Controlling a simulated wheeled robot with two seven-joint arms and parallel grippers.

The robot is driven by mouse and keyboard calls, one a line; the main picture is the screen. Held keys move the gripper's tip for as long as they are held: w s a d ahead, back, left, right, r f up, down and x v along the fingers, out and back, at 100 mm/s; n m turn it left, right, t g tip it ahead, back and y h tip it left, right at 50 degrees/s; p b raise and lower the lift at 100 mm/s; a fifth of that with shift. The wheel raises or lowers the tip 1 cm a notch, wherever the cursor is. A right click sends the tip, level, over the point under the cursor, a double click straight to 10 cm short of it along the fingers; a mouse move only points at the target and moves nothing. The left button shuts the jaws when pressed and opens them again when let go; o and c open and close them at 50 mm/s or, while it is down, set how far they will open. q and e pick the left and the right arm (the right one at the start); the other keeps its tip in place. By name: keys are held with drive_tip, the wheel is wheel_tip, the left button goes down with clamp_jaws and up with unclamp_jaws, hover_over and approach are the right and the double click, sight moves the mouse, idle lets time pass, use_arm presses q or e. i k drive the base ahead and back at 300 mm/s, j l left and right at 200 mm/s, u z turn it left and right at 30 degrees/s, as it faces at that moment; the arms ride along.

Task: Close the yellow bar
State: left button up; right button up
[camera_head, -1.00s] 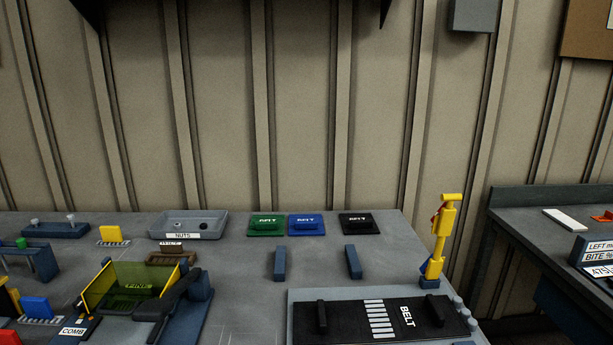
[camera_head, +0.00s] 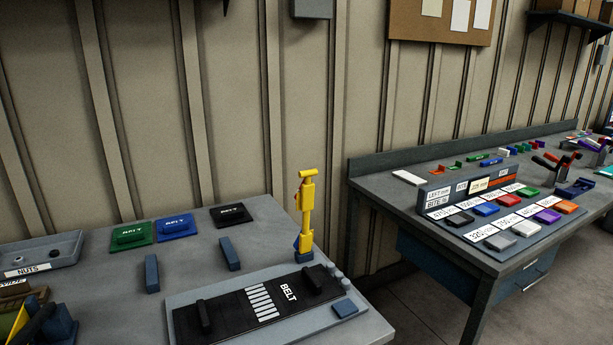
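The yellow bar (camera_head: 307,207) stands upright at the back right corner of the grey press table, on a blue foot (camera_head: 304,256). It is raised, with a short crosspiece at its top. In front of it lies the black belt plate (camera_head: 228,310), marked BELT, with a white striped strip and two black handles, set on a grey base (camera_head: 357,325). The bar stands clear of the plate's top. Neither of my grippers shows in the head view.
Green (camera_head: 131,236), blue (camera_head: 175,228) and black (camera_head: 232,216) belt pieces lie along the table's back, with two blue blocks in front. A nuts tray (camera_head: 68,247) is at left. A second table (camera_head: 385,189) with coloured blocks stands right, across a floor gap.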

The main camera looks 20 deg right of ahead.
sight(305, 202)
drive_tip(key=l+z, duration=0.2)
drive_tip(key=l, duration=0.2)
drive_tip(key=i+l+z, duration=0.15)
drive_tip(key=l, duration=0.3)
drive_tip(key=l+z, duration=0.2)
drive_tip(key=l, duration=0.2)
drive_tip(key=i, duration=0.05)
